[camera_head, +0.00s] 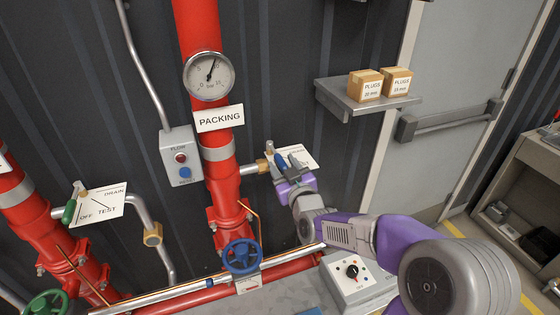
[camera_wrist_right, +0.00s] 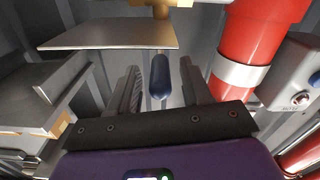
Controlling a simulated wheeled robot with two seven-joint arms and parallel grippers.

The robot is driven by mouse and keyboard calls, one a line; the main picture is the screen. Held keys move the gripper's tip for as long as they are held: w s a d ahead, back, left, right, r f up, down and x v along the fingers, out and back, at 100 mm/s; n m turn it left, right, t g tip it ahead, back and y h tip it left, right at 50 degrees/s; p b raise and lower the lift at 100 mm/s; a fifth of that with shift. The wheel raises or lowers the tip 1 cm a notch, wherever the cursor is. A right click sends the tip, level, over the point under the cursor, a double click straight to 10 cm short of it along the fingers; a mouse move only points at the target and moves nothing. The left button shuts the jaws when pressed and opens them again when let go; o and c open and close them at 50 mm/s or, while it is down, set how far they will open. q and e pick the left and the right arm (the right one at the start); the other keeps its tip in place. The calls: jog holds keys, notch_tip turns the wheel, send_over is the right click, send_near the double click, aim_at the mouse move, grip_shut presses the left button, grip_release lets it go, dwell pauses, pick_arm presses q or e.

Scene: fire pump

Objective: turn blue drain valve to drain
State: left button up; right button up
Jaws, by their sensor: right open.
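The blue drain valve lever (camera_head: 281,161) is on a brass fitting right of the middle red pipe, in front of a white label plate (camera_head: 304,157). My right gripper (camera_head: 288,170) is at the lever and hides part of it and of the plate. In the right wrist view, the dark blue lever (camera_wrist_right: 160,76) stands between the two fingers of the open right gripper (camera_wrist_right: 162,88), with a gap visible on both sides. The brass fitting (camera_wrist_right: 160,8) and the plate (camera_wrist_right: 110,34) show above it. My left gripper is not in view.
A pressure gauge (camera_head: 209,76) and PACKING sign (camera_head: 220,118) are on the red pipe (camera_head: 198,25). A blue handwheel (camera_head: 241,256) is below. A green-handled valve (camera_head: 70,211) is at left. A shelf (camera_head: 362,105) with two boxes is at upper right; a control box (camera_head: 352,280) is below.

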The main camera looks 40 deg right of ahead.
jog(key=shift+x, duration=1.1)
grip_shut()
